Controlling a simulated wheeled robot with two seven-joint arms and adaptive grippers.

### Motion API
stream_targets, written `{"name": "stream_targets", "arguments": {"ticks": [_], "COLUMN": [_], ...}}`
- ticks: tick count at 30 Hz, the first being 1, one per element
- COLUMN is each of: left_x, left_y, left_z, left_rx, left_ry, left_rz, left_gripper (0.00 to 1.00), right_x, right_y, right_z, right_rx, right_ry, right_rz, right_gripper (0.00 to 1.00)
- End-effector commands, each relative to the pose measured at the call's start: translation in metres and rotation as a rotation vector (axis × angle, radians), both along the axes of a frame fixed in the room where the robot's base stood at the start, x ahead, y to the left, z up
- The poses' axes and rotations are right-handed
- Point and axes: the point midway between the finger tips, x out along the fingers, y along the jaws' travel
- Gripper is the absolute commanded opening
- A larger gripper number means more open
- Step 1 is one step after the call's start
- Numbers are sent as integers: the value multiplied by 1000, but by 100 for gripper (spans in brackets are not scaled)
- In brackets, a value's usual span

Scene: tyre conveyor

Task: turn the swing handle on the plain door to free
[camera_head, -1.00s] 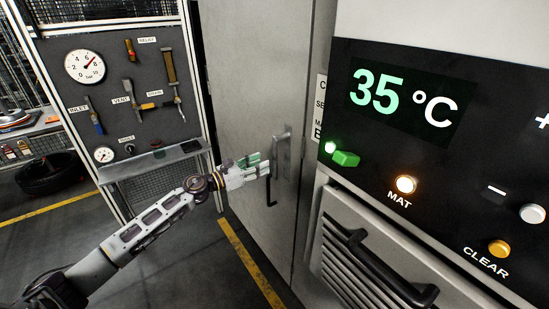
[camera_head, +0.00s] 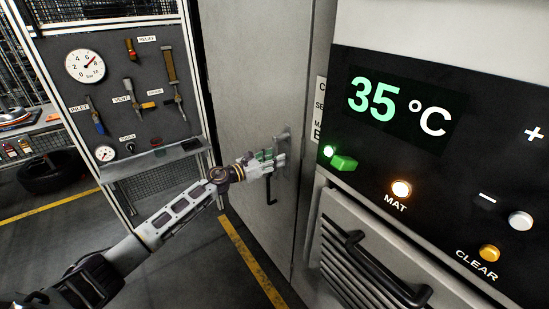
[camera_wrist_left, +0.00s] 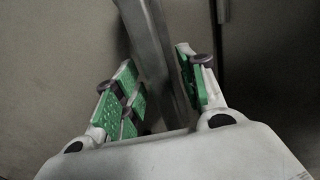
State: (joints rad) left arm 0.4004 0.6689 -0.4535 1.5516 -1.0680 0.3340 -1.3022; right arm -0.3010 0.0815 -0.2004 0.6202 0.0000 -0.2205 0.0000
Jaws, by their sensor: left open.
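The plain grey door (camera_head: 238,95) stands left of the control panel. Its swing handle (camera_head: 283,147) is on a plate near the door's right edge, partly hidden by my gripper. My left gripper (camera_head: 277,161) is at the handle, with green-padded fingers. In the left wrist view my left gripper (camera_wrist_left: 160,92) is open, and the long grey handle bar (camera_wrist_left: 155,45) runs between its fingers. The bar lies close to the right finger; I cannot tell whether they touch. My right gripper is not in view.
A black panel (camera_head: 450,170) showing 35 °C, with lit buttons, is to the right. Below it is a vented drawer front with a black pull (camera_head: 385,275). A tool board (camera_head: 120,100) with a shelf (camera_head: 155,160) stands left. A yellow line (camera_head: 250,262) marks the floor.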

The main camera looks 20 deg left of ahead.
Motion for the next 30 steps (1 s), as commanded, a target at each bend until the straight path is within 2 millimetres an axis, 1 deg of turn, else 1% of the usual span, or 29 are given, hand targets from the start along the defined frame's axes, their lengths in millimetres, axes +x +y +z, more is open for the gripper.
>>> {"name": "stream_targets", "arguments": {"ticks": [10,18,20,30], "left_x": [1,1,1,1], "left_y": [-1,-1,-1,-1], "left_z": [0,0,0,0], "left_rx": [0,0,0,1], "left_ry": [0,0,0,-2], "left_rz": [0,0,0,0], "left_gripper": [41,6,0,0], "right_x": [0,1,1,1], "right_y": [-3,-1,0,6], "right_z": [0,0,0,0], "right_rx": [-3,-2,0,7], "right_ry": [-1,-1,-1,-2], "right_rz": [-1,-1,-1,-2], "right_gripper": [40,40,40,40]}}
